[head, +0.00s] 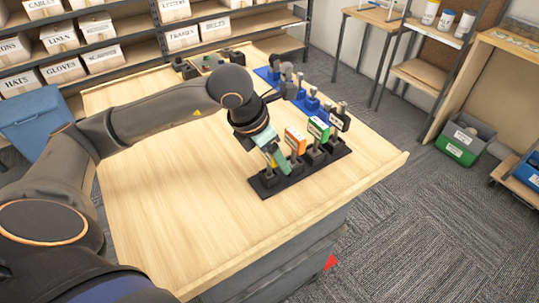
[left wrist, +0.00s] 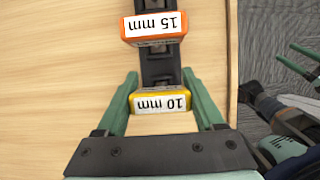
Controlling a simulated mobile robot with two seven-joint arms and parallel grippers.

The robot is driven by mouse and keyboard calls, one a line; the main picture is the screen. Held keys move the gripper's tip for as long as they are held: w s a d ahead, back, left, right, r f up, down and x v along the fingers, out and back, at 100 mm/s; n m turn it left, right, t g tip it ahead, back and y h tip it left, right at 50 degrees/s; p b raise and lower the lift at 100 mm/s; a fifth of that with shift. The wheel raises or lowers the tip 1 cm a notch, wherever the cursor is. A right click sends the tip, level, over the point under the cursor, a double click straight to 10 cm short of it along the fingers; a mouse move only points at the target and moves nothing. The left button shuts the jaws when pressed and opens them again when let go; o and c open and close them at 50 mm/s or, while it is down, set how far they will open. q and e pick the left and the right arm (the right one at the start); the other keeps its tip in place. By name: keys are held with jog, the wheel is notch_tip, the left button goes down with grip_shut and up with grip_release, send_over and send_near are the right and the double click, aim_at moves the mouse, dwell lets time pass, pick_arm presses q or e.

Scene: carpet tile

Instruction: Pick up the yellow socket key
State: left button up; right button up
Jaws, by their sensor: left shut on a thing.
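The yellow socket key (left wrist: 161,101), labelled 10 mm, is between the fingers of my left gripper (left wrist: 161,78), which is shut on it. In the head view my left gripper (head: 275,160) is at the near-left end of a black rack (head: 268,192) and mostly hides the yellow key. I cannot tell whether the key still sits in the rack. Green fingers, which look like my right gripper (left wrist: 300,64), show at the right edge of the left wrist view, beyond the table; their opening is unclear.
An orange key (head: 295,140) labelled 15 mm, a green key (head: 318,128) and a dark key (head: 340,118) stand along the rack. A blue rack (head: 268,74) with several items is farther back. The table's (head: 180,205) left and front areas are clear.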

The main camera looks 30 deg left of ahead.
pick_arm(q)
grip_shut()
jog(key=shift+r, duration=0.15)
